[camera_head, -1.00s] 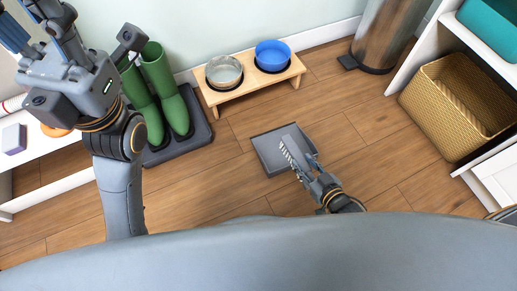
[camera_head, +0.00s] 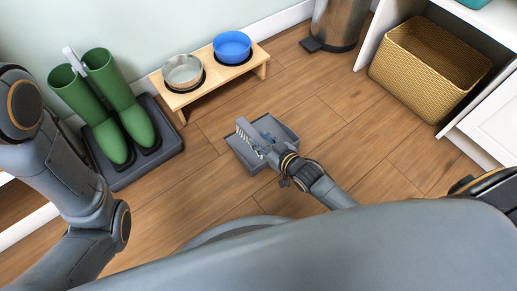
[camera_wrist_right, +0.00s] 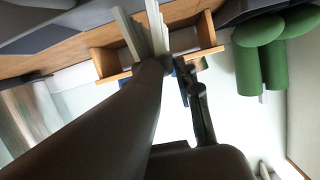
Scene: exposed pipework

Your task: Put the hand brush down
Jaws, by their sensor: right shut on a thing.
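The hand brush (camera_head: 247,135) is grey with a row of pale bristles. My right gripper (camera_head: 271,143) is shut on it, over the grey dustpan (camera_head: 250,162) on the floor. I cannot tell whether the brush touches the pan. In the right wrist view, the pale bristles (camera_wrist_right: 141,32) and a dark gripper finger (camera_wrist_right: 196,105) show close to the camera. My left arm comes in at the left edge, but its gripper is out of the picture.
A wooden stand (camera_head: 212,82) with a steel bowl and a blue bowl (camera_head: 232,47) stands by the wall. Green boots (camera_head: 104,105) stand on a dark tray (camera_head: 170,130). A wicker basket (camera_head: 425,75) and metal bin are at right. Floor around the dustpan is clear.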

